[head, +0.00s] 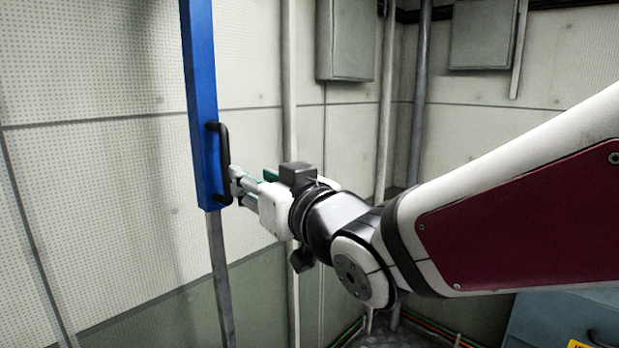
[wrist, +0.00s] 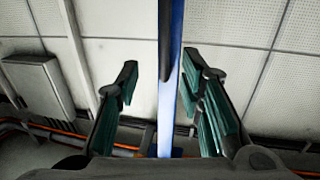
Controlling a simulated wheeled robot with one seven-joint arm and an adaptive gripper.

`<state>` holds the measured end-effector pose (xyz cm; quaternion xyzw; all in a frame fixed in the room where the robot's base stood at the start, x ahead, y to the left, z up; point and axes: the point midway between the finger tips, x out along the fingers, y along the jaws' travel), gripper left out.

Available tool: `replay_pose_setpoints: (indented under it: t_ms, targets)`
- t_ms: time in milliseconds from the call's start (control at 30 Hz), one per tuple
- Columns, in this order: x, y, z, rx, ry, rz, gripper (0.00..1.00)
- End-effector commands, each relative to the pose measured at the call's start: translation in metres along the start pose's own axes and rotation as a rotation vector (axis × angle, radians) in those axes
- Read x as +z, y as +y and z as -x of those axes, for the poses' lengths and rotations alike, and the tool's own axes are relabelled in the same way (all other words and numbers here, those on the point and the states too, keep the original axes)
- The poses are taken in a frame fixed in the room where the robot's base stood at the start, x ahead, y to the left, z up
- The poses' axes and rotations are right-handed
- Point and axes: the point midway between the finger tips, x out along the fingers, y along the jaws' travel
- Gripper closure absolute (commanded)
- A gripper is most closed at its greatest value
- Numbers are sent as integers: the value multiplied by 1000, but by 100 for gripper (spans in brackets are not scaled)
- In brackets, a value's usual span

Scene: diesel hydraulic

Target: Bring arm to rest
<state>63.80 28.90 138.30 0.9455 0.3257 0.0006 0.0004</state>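My gripper (head: 240,186) is at the end of my outstretched arm, beside the black handle (head: 224,150) on a tall blue bar (head: 200,80). In the head view its fingertips look close to the handle's lower half; I cannot tell whether they touch it. In the wrist view my gripper (wrist: 158,72) has its green-padded fingers spread apart. The blue bar (wrist: 177,60) runs upright between them in that picture, nearer the right finger, with a dark strip, probably the handle, along it. Nothing is visibly clamped.
A grey wall box (head: 345,40) and vertical pipes (head: 387,100) stand behind my arm. A second box (head: 482,35) hangs at the upper right. A blue-grey cabinet (head: 560,318) is at the lower right. Pale perforated wall panels (head: 90,80) fill the left.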

Motion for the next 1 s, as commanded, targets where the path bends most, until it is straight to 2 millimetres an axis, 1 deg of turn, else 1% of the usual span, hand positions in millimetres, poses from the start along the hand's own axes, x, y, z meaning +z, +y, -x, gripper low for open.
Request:
replay_pose_setpoints:
  t_ms: [200,267,367,400,467,500,567,600,667,700,767,800,867,900,1000]
  targets:
    - [0,2,0,5,-3,1,65]
    - [4,14,7,41,-37,7,65]
    - [16,45,26,133,-136,16,65]
    - [22,60,38,179,-188,17,65]
    - [33,82,60,250,-273,10,65]
    - [41,95,76,295,-331,2,65]
    - [53,112,103,358,-417,-17,65]
    - [61,121,121,396,-474,-33,65]
    - [72,131,151,449,-560,-64,65]
    - [80,136,171,481,-618,-88,65]
    - [92,139,202,521,-702,-129,65]
    - [99,140,222,544,-755,-159,65]
    - [109,137,250,568,-829,-202,65]
    - [115,134,267,580,-873,-233,65]
    - [126,123,300,595,-965,-295,65]
